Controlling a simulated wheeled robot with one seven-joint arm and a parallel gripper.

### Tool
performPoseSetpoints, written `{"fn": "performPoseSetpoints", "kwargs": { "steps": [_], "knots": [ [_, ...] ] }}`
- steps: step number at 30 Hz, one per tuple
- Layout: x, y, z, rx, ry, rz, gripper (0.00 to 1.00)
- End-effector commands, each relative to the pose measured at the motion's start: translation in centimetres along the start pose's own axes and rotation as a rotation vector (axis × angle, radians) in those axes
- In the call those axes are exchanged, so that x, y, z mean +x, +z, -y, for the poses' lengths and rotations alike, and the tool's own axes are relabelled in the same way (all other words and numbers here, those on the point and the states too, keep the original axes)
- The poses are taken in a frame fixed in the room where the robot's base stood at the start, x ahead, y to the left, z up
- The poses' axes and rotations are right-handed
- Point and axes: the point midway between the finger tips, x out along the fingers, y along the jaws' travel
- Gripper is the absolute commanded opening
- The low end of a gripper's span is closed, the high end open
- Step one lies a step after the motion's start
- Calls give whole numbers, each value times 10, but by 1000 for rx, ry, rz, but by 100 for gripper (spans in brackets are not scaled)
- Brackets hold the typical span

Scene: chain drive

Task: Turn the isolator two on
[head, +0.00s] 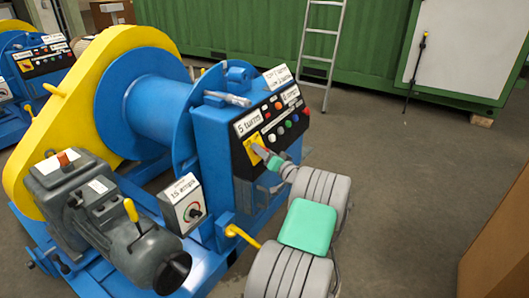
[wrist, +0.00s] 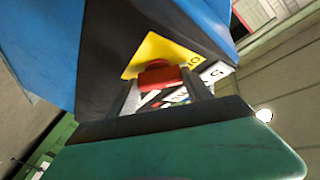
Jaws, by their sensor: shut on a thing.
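A yellow plate (wrist: 158,50) with a red knob (wrist: 160,76) sits on the dark control panel of the blue winch. In the head view the yellow plate (head: 253,141) is at the panel's lower left, and my gripper (head: 264,154) reaches it from the lower right. In the wrist view my gripper (wrist: 163,92) has its two fingers on either side of the red knob, shut on it. The knob's lower part is hidden between the fingers. I cannot read which isolator this is or its switch position.
The control panel (head: 271,128) carries several coloured buttons close to my gripper. A dial box (head: 188,205) and yellow lever (head: 240,236) are below. A second winch (head: 42,58) stands at far left. A brown box (head: 495,250) is at right; the floor between is clear.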

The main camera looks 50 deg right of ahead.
Motion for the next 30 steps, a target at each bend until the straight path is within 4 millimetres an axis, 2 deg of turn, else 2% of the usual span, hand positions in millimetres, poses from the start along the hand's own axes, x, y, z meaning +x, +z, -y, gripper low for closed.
{"fn": "performPoseSetpoints", "kwargs": {
  "steps": [13,30],
  "knots": [
    [0,-5,6,103,73,1,19],
    [2,-8,13,516,367,2,18]
  ]
}}
